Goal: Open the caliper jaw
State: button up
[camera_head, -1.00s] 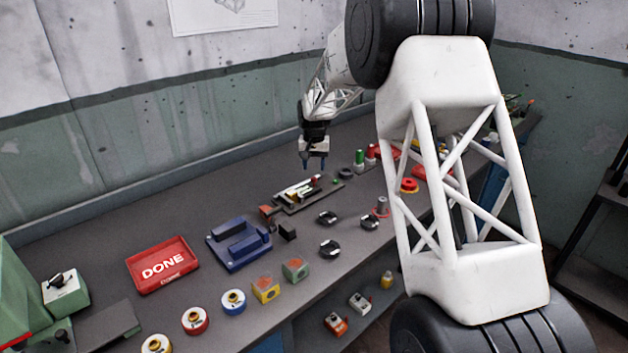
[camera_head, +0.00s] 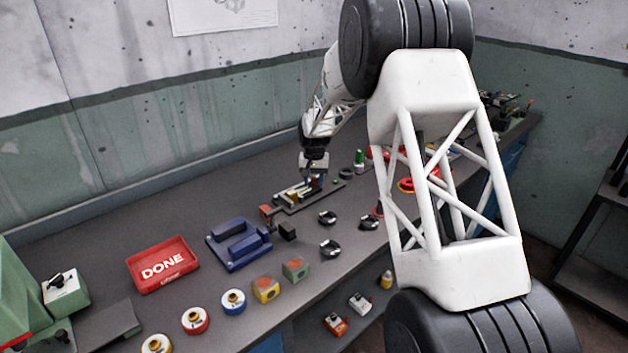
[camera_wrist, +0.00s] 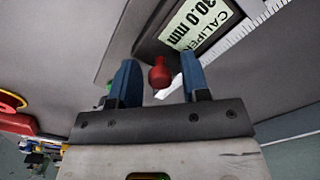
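The caliper (camera_head: 300,193) lies on the workbench below my gripper in the head view. In the wrist view its label (camera_wrist: 200,22) reads "30.0 mm" and "CALIPER", with a white ruled scale (camera_wrist: 245,28) beside it. A red knob (camera_wrist: 159,74) stands out next to the label. My gripper (camera_wrist: 157,78) is open, with its two blue fingers on either side of the red knob and a gap showing to each. Whether the fingers are level with the knob is hard to tell. The caliper's jaw is not clear in either view.
A blue fixture (camera_head: 238,246) and a red DONE tray (camera_head: 163,265) stand to the left on the bench. Several dark rings (camera_head: 330,248) lie in front of the caliper. A green cylinder (camera_head: 359,159) stands behind it at right.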

grip_shut()
jog(key=shift+w+d, duration=1.15)
jog(key=shift+w, duration=0.1)
jog(key=shift+o, duration=0.8)
grip_release()
jog(key=shift+d, duration=0.1)
jog(key=shift+r, duration=0.1)
notch_tip(320, 180, up, 8)
jog(key=shift+f, duration=0.2)
